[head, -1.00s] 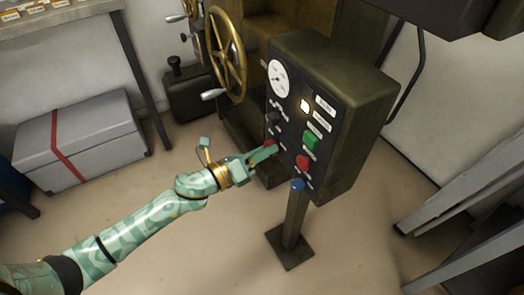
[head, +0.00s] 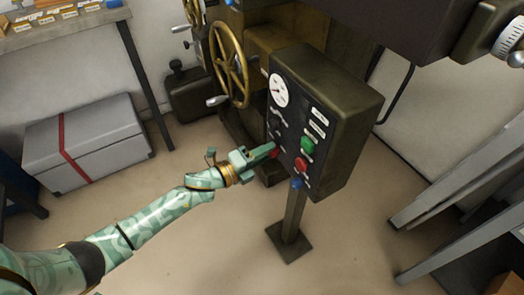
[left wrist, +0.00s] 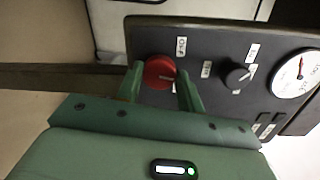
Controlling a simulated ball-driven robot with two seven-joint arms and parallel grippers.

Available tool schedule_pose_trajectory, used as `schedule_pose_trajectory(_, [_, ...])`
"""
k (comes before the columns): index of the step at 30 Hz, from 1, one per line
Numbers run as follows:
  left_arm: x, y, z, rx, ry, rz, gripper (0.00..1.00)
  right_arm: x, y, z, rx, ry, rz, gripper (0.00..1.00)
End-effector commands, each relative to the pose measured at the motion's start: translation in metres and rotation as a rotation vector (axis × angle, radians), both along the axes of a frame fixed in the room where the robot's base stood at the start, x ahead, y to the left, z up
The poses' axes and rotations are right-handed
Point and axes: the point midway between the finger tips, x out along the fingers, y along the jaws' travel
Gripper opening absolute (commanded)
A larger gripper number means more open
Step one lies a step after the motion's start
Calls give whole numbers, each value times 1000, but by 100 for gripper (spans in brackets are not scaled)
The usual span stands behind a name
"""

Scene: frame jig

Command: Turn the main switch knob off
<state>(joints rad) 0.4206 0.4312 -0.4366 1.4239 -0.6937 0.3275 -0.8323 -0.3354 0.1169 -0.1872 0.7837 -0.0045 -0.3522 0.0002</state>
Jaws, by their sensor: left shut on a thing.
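The main switch knob (left wrist: 160,72) is a round red knob with a small white mark, low on the dark face of the control box (head: 350,115). In the head view its red edge (head: 274,154) shows at my left gripper's tips. My left gripper (head: 266,150) is shut on the knob. In the left wrist view its two green fingers (left wrist: 161,85) stand on either side of the knob. White labels sit beside the knob, too small to read surely. My right gripper is not in view.
The box also carries a black knob (left wrist: 238,76), a round gauge (head: 280,90), a green button (head: 308,145), a red button (head: 301,164) and a blue button (head: 296,183). It stands on a post (head: 293,215). A brass handwheel (head: 229,64) is behind.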

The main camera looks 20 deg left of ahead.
Motion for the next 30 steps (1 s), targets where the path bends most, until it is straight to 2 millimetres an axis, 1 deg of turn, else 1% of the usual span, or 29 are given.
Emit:
schedule_pose_trajectory(1, [0,1,5,-30,23,2,14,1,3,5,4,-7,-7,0])
schedule_pose_trajectory(21, [1,2,2,-525,411,2,14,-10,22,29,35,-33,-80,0])
schedule_pose_trajectory(30, [1,3,0,-690,541,3,14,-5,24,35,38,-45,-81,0])
